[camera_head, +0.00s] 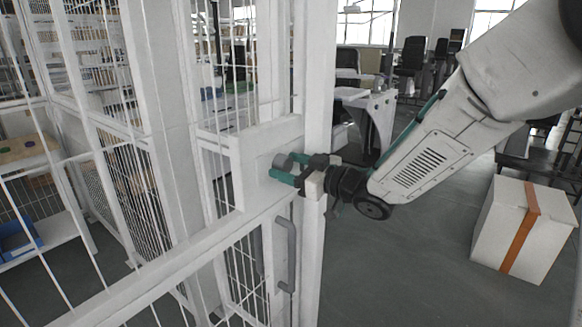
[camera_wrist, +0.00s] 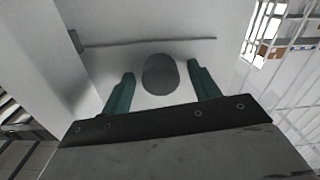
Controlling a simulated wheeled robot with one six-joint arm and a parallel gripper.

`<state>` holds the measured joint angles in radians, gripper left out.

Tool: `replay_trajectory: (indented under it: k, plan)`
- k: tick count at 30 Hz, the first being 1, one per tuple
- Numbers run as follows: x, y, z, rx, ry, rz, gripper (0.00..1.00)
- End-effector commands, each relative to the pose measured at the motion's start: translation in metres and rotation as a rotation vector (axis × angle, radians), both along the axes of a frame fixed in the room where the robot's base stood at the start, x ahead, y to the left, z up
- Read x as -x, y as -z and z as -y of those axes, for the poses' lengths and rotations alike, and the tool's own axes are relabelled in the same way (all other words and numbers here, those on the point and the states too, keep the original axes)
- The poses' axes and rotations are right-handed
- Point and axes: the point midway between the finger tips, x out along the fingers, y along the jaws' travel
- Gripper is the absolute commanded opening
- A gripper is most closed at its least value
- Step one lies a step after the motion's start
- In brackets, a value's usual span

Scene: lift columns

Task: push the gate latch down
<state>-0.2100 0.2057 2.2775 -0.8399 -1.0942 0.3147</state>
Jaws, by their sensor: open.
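The gate latch (camera_wrist: 160,74) is a grey rounded knob on a white plate (camera_head: 250,165) fixed to the white gate. In the wrist view it sits between the green fingertips of my gripper (camera_wrist: 160,92), with a gap on each side. In the head view my gripper (camera_head: 281,170) reaches in from the right, close to the plate, and the latch (camera_head: 281,160) shows partly behind the fingers. The fingers are open. I cannot tell whether they touch the latch.
A grey pull handle (camera_head: 287,250) is on the gate below the plate. White mesh fencing (camera_head: 115,170) fills the left. A white box with an orange strip (camera_head: 500,232) stands on the floor at right. The grey floor between is clear.

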Motion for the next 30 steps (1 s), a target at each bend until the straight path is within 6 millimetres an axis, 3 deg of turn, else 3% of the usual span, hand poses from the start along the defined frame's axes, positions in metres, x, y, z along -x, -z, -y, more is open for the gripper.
replay_trajectory:
  k: [3, 4, 10, 14, 21, 28, 29, 30]
  plan:
    - [0.000, 0.000, 0.000, 0.000, 0.000, 0.000, 0.61]
    - [0.000, 0.000, 0.000, 0.000, 0.000, 0.000, 0.55]
    - [0.000, 0.000, 0.000, 0.000, 0.000, 0.000, 0.00]
    - [0.000, 0.004, 0.000, 0.000, 0.000, -0.001, 0.00]
    - [0.000, 0.034, 0.000, 0.001, -0.001, -0.003, 0.00]
    - [0.001, 0.036, 0.001, 0.004, 0.000, -0.005, 0.00]
    - [0.001, 0.036, 0.000, 0.004, 0.000, -0.006, 0.45]
    - [0.001, 0.036, 0.000, 0.004, 0.000, -0.006, 0.56]
